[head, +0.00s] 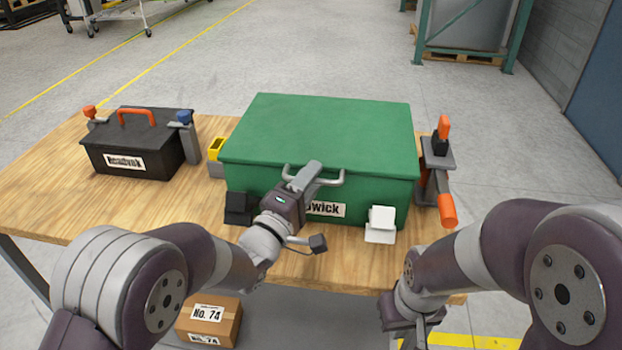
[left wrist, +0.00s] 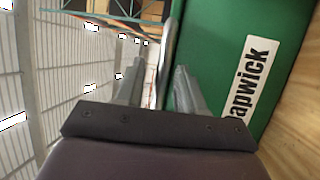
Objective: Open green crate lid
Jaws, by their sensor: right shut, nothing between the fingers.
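The green crate (head: 250,187) stands on the table with its green lid (head: 330,125) lying closed on top. A grey metal handle (head: 330,180) sticks out at the lid's front edge. My left gripper (head: 305,172) is at the left part of this handle. In the left wrist view its two fingers (left wrist: 158,85) are apart, and the handle bar (left wrist: 168,50) runs between them with a gap visible on the left side. The crate's white label (head: 328,209) is partly hidden by my left arm. My right gripper (head: 413,330) is low at the table's front edge, empty and shut.
A black toolbox (head: 135,145) with an orange handle stands at the left, with clamps beside it. An orange-handled clamp (head: 440,165) stands right of the crate. A black block (head: 238,208) and a white block (head: 381,224) sit at its front. A cardboard box (head: 210,320) is below the table.

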